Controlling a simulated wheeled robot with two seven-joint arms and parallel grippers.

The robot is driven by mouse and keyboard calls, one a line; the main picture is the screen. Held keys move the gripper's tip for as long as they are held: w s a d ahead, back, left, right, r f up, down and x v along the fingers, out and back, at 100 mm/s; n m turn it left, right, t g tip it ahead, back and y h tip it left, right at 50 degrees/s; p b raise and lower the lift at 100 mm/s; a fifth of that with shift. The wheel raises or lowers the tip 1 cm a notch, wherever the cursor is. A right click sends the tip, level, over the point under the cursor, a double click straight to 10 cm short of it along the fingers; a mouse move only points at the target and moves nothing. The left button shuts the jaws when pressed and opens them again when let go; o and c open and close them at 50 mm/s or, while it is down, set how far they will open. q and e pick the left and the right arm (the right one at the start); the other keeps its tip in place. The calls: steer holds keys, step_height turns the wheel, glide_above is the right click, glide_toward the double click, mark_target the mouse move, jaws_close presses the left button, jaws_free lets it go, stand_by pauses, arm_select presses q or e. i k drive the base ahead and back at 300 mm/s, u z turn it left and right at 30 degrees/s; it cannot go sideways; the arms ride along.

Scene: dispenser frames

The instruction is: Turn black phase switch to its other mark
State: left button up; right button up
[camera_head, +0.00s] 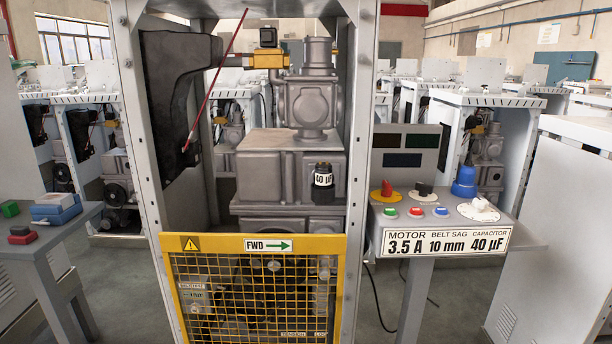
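A black rotary knob (424,190) on a light round base sits on the sloped top of the right console (460,212). It looks like the black phase switch. Its pointer direction and marks are too small to read. To its left is a red rotary switch (386,190) on a yellow base. To its right are a blue domed part (464,182) and a white round knob (478,210). Neither of my grippers is in view, and nothing touches the black knob.
Green (390,212), red (416,212) and blue (441,212) buttons sit in front of the knobs. Dark displays (403,141) stand behind. The dispenser frame (355,120) with its yellow guard (258,310) rises left of the console. A side table (62,240) stands far left.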

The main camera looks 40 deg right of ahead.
mark_target(423, 190)
steer(key=u, duration=2.05)
steer(key=k, duration=2.65)
steer(key=z, duration=1)
